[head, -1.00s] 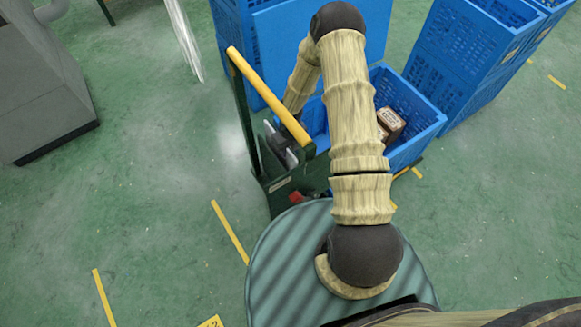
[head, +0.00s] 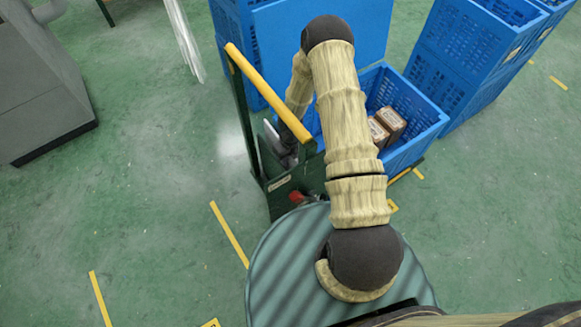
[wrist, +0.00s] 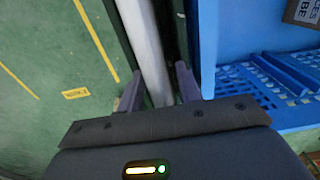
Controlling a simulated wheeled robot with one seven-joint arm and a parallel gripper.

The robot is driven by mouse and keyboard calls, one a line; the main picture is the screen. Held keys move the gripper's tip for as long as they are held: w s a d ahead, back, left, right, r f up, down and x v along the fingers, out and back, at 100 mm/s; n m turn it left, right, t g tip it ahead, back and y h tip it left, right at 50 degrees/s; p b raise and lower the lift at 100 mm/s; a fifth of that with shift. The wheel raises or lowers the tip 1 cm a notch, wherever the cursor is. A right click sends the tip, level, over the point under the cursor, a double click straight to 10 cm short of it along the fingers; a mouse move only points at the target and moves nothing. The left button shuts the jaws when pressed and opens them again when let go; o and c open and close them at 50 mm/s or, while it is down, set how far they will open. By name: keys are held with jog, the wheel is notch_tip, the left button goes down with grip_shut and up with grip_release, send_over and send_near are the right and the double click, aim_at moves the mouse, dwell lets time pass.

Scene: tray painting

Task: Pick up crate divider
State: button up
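The crate divider appears to be a thin pale grey panel (wrist: 148,45), seen edge-on in the wrist view. It also shows as a small grey piece (head: 271,137) beside the green cart's handle frame in the head view. My gripper (wrist: 160,88) has its two dark fingers apart, one on each side of the panel. A narrow dark gap shows by the right finger; I see no clear grip. In the head view my gripper (head: 286,152) is low behind the handle, partly hidden by the frame and my arm.
The green cart has a yellow handle bar (head: 266,92). A blue crate (head: 428,120) on it holds brown boxes (head: 390,120). Tall blue crate stacks (head: 455,45) stand behind. A grey machine (head: 40,85) stands at left. The green floor at left is open.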

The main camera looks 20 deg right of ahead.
grip_shut()
notch_tip(320, 180, up, 18)
jog(key=p, duration=0.6)
dwell(0.5)
